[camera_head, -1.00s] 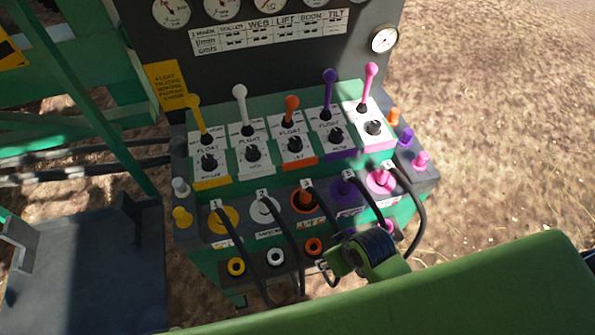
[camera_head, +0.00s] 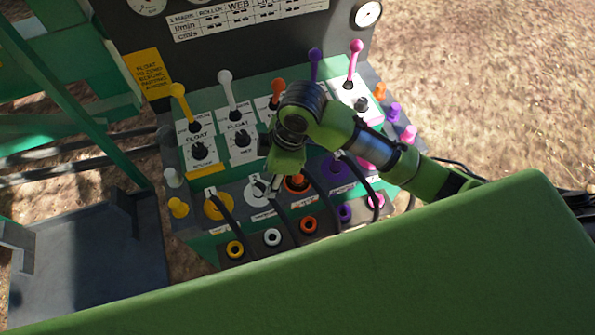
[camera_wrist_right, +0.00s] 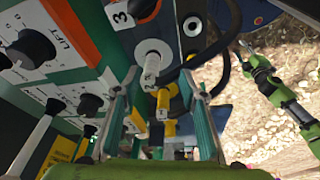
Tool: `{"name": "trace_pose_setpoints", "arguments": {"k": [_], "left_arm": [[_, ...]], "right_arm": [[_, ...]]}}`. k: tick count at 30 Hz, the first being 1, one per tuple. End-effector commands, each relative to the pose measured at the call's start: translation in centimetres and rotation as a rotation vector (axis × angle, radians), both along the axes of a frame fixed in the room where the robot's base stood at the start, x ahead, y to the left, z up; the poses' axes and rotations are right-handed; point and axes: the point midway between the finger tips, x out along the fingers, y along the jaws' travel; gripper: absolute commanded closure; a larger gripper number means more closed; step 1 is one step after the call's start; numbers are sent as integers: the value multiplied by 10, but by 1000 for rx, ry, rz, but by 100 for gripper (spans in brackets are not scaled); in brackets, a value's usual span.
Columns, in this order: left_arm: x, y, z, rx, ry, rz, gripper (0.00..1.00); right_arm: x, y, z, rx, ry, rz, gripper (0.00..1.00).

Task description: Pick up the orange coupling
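The orange coupling (camera_head: 297,183) sits in the front row of the control block, with a black hose coming from it. My right gripper (camera_head: 277,184) is just left of it in the head view, above the gap between the white and orange couplings. In the right wrist view, my right gripper's fingers (camera_wrist_right: 160,76) are apart with nothing clearly held. The white coupling (camera_wrist_right: 152,53) and the yellow coupling (camera_wrist_right: 163,103) show beyond them. The label "3" and a bit of orange are at the top edge. A green arm, probably my left, shows at the right; its finger state is unclear.
Levers stand behind the couplings, including a white lever (camera_head: 226,78) and a pink lever (camera_head: 354,60). Black hoses loop in front. A purple coupling (camera_head: 335,167) is to the right. Open sockets, including an orange socket (camera_head: 308,225), are below.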

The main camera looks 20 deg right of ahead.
Motion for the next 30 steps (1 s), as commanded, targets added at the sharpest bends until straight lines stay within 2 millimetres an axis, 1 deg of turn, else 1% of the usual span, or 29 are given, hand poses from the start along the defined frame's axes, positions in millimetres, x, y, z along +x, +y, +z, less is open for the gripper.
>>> {"name": "trace_pose_setpoints", "arguments": {"k": [1,3,9,12,15,17,19,27,30], "left_arm": [[2,0,2,0,-2,0,61],[2,0,3,-1,-3,0,61],[2,-1,4,-1,-3,0,61],[2,-1,5,-1,-4,0,61],[2,-1,5,-1,-4,0,61],[2,-1,7,-1,-4,0,61],[2,-1,9,-1,-4,0,61],[2,-1,18,-1,-4,0,61],[2,-1,20,-1,-3,0,61]], "right_arm": [[9,-8,10,-39,-6,46,61],[17,-19,21,-91,2,113,61],[34,-54,49,-217,39,239,61],[38,-65,58,-250,56,267,61],[39,-71,61,-265,66,281,61],[38,-72,57,-268,70,282,61],[38,-72,47,-269,72,283,61],[37,-71,-5,-267,70,282,61],[38,-71,-16,-266,68,282,61]]}}
